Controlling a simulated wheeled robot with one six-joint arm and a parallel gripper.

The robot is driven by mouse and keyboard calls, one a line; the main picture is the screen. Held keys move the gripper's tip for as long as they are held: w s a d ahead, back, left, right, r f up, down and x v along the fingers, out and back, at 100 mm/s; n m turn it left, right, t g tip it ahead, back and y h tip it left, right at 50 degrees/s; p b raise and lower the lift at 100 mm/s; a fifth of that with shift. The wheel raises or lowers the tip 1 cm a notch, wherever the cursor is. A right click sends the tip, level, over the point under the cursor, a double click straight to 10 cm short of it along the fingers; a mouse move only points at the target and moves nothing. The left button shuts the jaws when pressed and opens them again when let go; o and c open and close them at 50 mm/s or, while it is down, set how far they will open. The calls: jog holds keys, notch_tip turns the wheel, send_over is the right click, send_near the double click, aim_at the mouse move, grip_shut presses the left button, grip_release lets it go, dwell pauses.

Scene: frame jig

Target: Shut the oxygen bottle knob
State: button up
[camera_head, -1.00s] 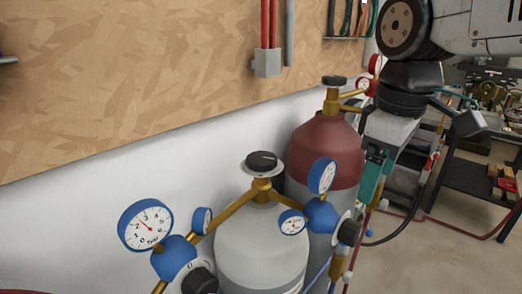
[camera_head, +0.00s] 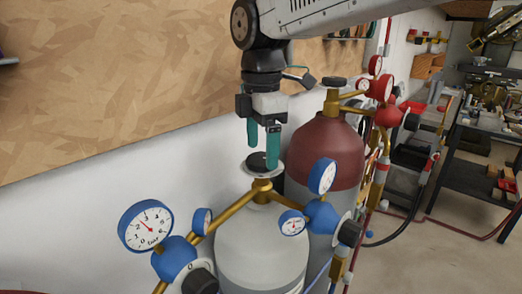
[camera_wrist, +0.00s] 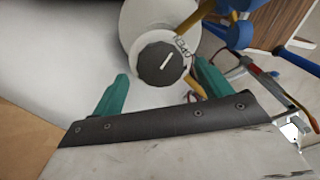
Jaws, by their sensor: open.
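The oxygen bottle knob (camera_head: 257,161) is a black round knob on a pale disc, on the brass valve atop the white bottle (camera_head: 262,246). In the wrist view the knob (camera_wrist: 160,64) shows a white line mark, and lettering that seems to read OPEN upside down sits on the disc beside it. My gripper (camera_head: 262,156) points down with two teal fingers, just above the knob; one finger partly covers it in the head view. In the wrist view my gripper (camera_wrist: 161,72) is open and empty, with the knob between the fingertips' lines of sight. Contact cannot be told.
Blue gauges (camera_head: 145,226) and a blue regulator (camera_head: 322,215) stand on both sides of the valve. A red-topped bottle (camera_head: 325,150) with red gauges stands close behind right. A wooden panel (camera_head: 110,90) and white wall lie behind.

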jog(key=shift+f, duration=0.85)
jog(key=c, duration=1)
jog(key=shift+m, duration=0.3)
